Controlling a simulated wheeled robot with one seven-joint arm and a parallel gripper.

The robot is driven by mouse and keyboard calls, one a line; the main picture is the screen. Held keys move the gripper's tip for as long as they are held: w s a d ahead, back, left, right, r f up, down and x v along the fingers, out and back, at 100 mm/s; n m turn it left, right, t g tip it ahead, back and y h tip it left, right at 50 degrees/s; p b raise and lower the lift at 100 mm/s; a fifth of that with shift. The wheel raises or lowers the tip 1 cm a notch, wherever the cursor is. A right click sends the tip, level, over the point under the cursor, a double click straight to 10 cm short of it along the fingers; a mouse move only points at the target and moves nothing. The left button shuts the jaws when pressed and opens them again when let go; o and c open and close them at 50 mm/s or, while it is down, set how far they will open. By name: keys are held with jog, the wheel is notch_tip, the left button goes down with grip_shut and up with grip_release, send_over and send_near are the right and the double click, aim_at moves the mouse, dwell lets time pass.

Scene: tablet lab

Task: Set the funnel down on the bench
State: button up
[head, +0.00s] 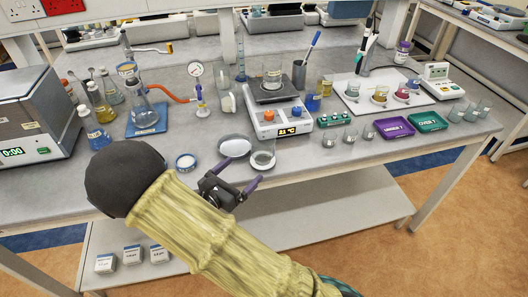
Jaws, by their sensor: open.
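My gripper (238,178) has dark jaws with purple fingertips. It is open at the front edge of the grey bench (330,165), left of centre in the head view. Just beyond it are a shallow round white dish-like piece (235,146) and, to its right, a small clear round vessel with pale contents (263,160). I cannot tell whether either is the funnel; no funnel shape shows clearly. Nothing is visible between the fingertips. My arm hides part of the bench's front edge.
A small white-lidded jar (186,162) stands left of the gripper. A balance (280,119) with a beaker is behind the dish. A flask (148,118) on a blue base has an orange hose. Purple (384,130) and green (427,121) trays lie right. Bare bench shows around the small jar.

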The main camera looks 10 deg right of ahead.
aim_at(256, 157)
jog(key=x, duration=0.7)
jog(key=shift+p, duration=0.4)
jog(key=shift+w+d, duration=0.35)
jog(key=shift+d, duration=0.1)
jog(key=p+x, duration=0.1)
jog(key=x, duration=0.3)
jog(key=shift+w+f, duration=0.1)
jog(key=shift+w, duration=0.2)
jog(key=c, duration=1.1)
jog(key=shift+c, duration=0.2)
